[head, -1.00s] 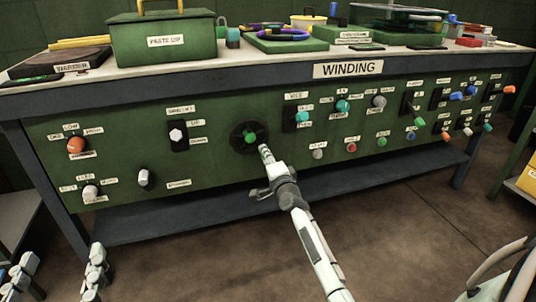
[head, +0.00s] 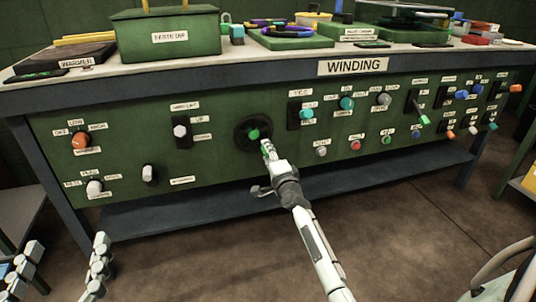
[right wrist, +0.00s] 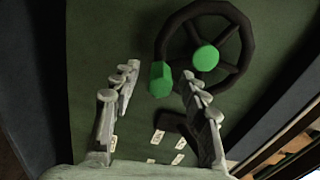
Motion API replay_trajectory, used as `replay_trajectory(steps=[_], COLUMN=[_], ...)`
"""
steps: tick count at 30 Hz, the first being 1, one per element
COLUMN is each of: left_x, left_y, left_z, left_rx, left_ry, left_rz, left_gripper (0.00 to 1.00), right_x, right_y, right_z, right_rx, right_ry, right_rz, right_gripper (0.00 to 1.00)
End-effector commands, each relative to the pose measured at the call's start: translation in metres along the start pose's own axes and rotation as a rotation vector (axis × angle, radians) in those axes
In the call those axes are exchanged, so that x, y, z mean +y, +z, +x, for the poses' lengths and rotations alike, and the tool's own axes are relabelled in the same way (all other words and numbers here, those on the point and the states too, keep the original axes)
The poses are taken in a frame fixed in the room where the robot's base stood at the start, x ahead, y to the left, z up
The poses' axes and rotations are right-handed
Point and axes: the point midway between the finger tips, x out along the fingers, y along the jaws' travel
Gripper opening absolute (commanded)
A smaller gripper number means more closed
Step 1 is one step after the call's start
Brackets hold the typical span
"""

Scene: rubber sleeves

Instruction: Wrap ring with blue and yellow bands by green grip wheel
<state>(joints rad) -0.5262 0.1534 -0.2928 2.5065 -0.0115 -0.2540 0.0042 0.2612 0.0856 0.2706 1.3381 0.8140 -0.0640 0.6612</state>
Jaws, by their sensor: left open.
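The dark grip wheel (head: 243,143) with a green hub (head: 254,134) sits on the front panel under the WINDING label. In the right wrist view, the wheel (right wrist: 247,60) has a green grip (right wrist: 160,79) sticking out near its rim. My right gripper (head: 268,150) is at the wheel's lower right. Its open fingers (right wrist: 162,85) lie either side of the green grip; I cannot tell if they touch it. A dark ring (head: 286,27) with yellow and purple-blue parts lies on a green block on the bench. My left gripper (head: 62,265) is open and empty at lower left.
Switches and knobs, such as the orange knob (head: 80,141) and the white switch (head: 181,131), stick out of the panel around the wheel. A green box (head: 166,34) stands on the bench at left. The floor in front is clear.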

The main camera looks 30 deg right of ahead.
Motion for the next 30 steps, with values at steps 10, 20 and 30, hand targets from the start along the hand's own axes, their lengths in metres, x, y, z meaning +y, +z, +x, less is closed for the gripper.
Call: replay_trajectory(steps=[10, 20, 30], left_x=[-0.001, 0.000, 0.000], left_y=[0.004, 0.002, 0.002], left_z=[-0.001, -0.001, -0.001], left_rx=[-0.009, -0.005, -0.005], left_ry=[-0.001, 0.000, 0.000], left_rz=[0.002, 0.002, 0.002], left_gripper=[0.72, 0.72, 0.72], right_x=[0.001, 0.002, 0.000], right_y=[0.001, 0.000, 0.000], right_z=[-0.010, -0.076, -0.118], right_rx=[-0.001, 0.000, 0.000], right_ry=[0.001, 0.002, 0.001], right_rz=[0.001, 0.000, 0.000], right_gripper=[0.44, 0.44, 0.44])
